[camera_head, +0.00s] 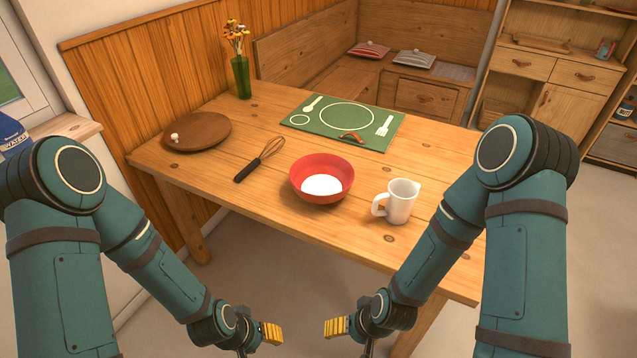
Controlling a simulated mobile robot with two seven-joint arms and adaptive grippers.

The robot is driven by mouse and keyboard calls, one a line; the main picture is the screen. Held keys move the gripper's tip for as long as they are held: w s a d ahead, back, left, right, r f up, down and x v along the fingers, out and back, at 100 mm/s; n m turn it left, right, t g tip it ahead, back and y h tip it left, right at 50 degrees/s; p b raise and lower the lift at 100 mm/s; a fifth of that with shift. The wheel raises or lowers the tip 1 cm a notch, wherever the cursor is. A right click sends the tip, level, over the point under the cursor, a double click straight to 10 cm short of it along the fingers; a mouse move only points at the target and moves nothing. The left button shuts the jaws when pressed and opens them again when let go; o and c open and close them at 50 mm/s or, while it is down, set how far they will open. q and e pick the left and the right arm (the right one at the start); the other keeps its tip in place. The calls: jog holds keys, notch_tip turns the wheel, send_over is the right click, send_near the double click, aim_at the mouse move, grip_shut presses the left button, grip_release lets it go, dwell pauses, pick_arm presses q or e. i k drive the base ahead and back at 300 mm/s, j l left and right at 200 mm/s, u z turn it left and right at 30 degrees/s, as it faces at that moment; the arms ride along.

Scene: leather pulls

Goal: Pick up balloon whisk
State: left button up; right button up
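The balloon whisk (260,158) lies flat on the wooden table, left of the red bowl. Its black handle points to the front left and its wire loops point to the back right. My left gripper (271,334) is low in front of the table, below the tabletop and well away from the whisk. My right gripper (337,328) is to its right at a similar height, also in front of the table. Each shows yellow ridged finger pads. The lower parts are cut off by the frame edge, so their opening is unclear. I see nothing held.
On the table (270,220) are a red bowl (322,194) with white contents, a white jug (400,202), a round wooden board (200,132), a green placemat (300,122) and a green vase (241,78) with flowers. A wooden bench (330,85) stands behind. The table's front left is clear.

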aim_at(253, 165)
jog(key=i+j+z, duration=0.1)
jog(key=z, duration=0.65)
jog(key=j+z, duration=0.3)
jog(key=j, duration=0.2)
jog(key=j+z, duration=0.3)
jog(key=j, duration=0.15)
